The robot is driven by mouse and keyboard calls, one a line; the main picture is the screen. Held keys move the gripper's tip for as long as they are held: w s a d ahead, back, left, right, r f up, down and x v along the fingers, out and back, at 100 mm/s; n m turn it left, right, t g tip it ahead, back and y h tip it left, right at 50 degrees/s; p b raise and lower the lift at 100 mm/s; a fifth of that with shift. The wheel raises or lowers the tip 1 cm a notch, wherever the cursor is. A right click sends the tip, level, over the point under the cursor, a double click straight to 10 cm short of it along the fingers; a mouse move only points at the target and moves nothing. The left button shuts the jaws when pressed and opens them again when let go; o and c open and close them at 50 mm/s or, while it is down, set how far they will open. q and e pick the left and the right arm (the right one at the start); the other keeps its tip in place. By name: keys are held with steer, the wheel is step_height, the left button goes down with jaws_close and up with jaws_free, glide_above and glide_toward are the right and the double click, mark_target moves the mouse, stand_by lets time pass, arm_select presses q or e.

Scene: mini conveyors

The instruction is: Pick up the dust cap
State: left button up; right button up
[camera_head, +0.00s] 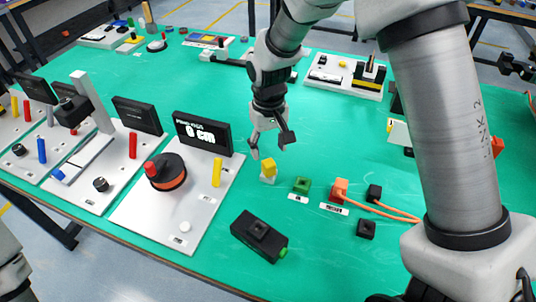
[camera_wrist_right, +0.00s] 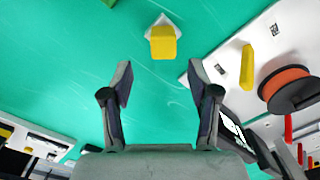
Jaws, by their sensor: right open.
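A small yellow cap (camera_head: 269,166) on a white base stands on the green table, below and near my right gripper (camera_head: 270,147). It looks like the dust cap, though no readable label confirms this. In the right wrist view the yellow cap (camera_wrist_right: 163,42) lies ahead of the fingertips, roughly centred between them and apart from them. My right gripper (camera_wrist_right: 160,76) is open and empty, with its fingers spread. Only a piece of my left arm shows at the lower left edge of the head view; its fingers are not seen.
A green block (camera_head: 301,185), an orange connector (camera_head: 340,189) with orange cables and small black blocks stand to the right. A black box (camera_head: 259,236) with a green end lies in front. A white panel (camera_head: 150,218) with a display and yellow peg is left.

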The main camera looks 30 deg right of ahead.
mark_target(268, 162)
steer(key=shift+s+a+f, duration=0.35)
steer(key=shift+s+f, duration=0.3)
steer(key=shift+f, duration=0.2)
steer(key=f, duration=0.3)
steer(key=w+f, duration=0.1)
steer(key=shift+d+f, duration=0.25)
steer(key=shift+s+a+r, duration=0.15)
steer(key=shift+s, duration=0.15)
steer(key=c, duration=0.4)
jaws_close()
